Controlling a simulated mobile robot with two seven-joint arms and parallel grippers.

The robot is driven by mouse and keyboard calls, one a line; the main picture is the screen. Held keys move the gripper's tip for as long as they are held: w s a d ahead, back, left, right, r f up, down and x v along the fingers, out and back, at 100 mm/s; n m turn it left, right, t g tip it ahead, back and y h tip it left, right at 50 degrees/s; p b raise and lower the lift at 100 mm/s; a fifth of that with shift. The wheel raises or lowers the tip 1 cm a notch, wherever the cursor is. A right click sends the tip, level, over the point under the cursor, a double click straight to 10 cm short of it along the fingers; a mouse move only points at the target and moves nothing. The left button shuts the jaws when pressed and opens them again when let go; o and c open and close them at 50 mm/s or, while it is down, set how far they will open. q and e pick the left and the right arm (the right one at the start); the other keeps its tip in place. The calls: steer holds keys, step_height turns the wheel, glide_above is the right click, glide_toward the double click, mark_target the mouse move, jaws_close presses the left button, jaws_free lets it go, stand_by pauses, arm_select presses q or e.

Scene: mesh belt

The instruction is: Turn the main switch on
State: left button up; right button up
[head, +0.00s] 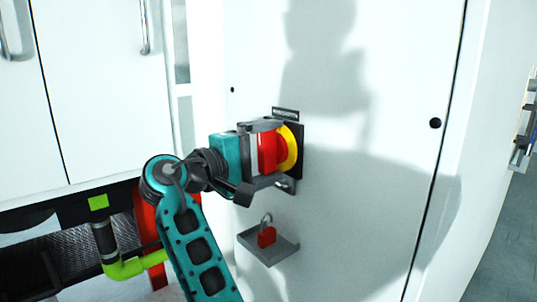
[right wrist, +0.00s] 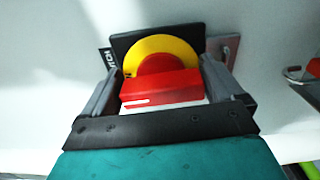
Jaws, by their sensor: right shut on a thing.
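The main switch is a red rotary handle (head: 267,153) on a yellow disc (head: 288,149) with a dark backing plate (head: 299,152), mounted on a white cabinet face. In the right wrist view the red handle (right wrist: 160,88) sits between the two grey fingers (right wrist: 160,85), in front of the yellow disc (right wrist: 150,51). The gripper is shut on the handle. The label on the plate is partly hidden. My left gripper does not show.
Below the switch a small grey shelf (head: 270,250) holds a red padlock (head: 266,236). The white cabinet (head: 375,120) has bare wall around the switch. Handled white doors (head: 100,90) stand at the left. A dark mesh belt (head: 75,258) and a lime-green pipe (head: 125,268) lie at lower left.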

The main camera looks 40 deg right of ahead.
steer(key=shift+m, duration=0.5)
steer(key=o, duration=0.7)
